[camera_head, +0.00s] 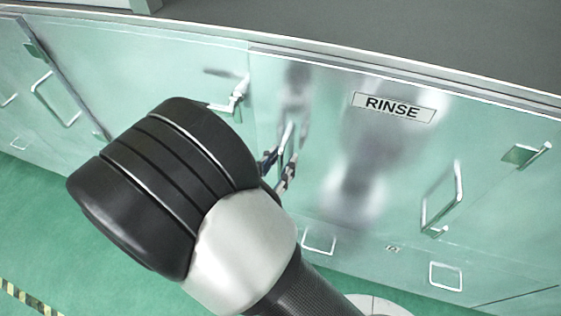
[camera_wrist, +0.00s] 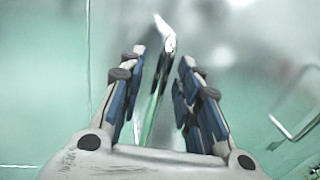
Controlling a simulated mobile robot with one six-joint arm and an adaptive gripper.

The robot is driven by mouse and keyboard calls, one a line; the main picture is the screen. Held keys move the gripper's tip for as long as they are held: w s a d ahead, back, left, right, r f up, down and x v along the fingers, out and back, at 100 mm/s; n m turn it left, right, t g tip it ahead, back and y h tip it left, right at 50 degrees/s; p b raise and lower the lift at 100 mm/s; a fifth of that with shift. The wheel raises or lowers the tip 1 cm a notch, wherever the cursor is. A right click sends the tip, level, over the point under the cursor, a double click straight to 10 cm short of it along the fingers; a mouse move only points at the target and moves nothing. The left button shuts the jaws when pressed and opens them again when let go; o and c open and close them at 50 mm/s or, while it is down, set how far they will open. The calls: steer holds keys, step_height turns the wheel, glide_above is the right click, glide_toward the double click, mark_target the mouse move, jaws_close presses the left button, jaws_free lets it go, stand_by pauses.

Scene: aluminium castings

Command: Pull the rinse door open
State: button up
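The rinse door (camera_head: 345,120) is a pale green, glossy panel with a "RINSE" label (camera_head: 393,107) near its top. It looks shut, flush with the front. A slim metal handle (camera_head: 288,136) stands on its left part, partly hidden by my gripper (camera_head: 279,169). In the wrist view, the handle (camera_wrist: 154,98) runs lengthwise between the fingers of my gripper (camera_wrist: 164,56). The fingers are apart, with a gap visible on both sides of the bar. The handle's lower end is hidden by the gripper.
Another bar handle (camera_head: 441,196) stands to the right, with a metal bracket (camera_head: 525,154) above it. A metal latch (camera_head: 236,96) sits just left of the door seam. A grey top (camera_head: 400,35) runs above the panels. Green floor (camera_head: 60,230) is open at lower left.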

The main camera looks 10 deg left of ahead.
steer(key=shift+w, duration=0.25)
steer(key=shift+c, duration=0.6)
jaws_close()
